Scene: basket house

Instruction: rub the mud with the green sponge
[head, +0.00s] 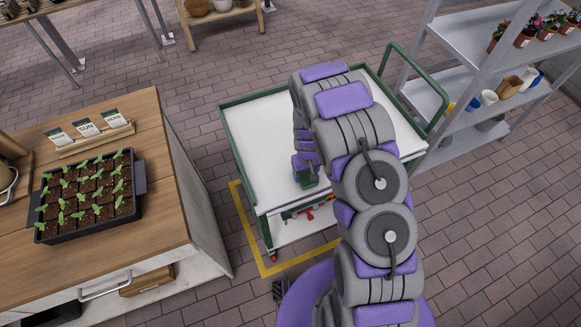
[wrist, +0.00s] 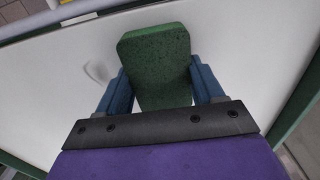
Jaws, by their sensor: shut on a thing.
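My gripper (head: 306,178) is shut on the green sponge (wrist: 157,65). In the wrist view the sponge is a dark green block between my two blue fingers (wrist: 158,90). I cannot tell whether the sponge touches the top. A faint greyish smudge (wrist: 97,73) lies on the white top, left of the sponge in the wrist view; I cannot tell if it is mud. My arm hides part of the cart's top.
The cart has a green frame and a handle (head: 420,80), with red items (head: 318,211) on its lower shelf. A wooden cabinet (head: 165,200) with a seedling tray (head: 133,208) stands at the left. A metal shelf (head: 455,70) with pots stands at the right.

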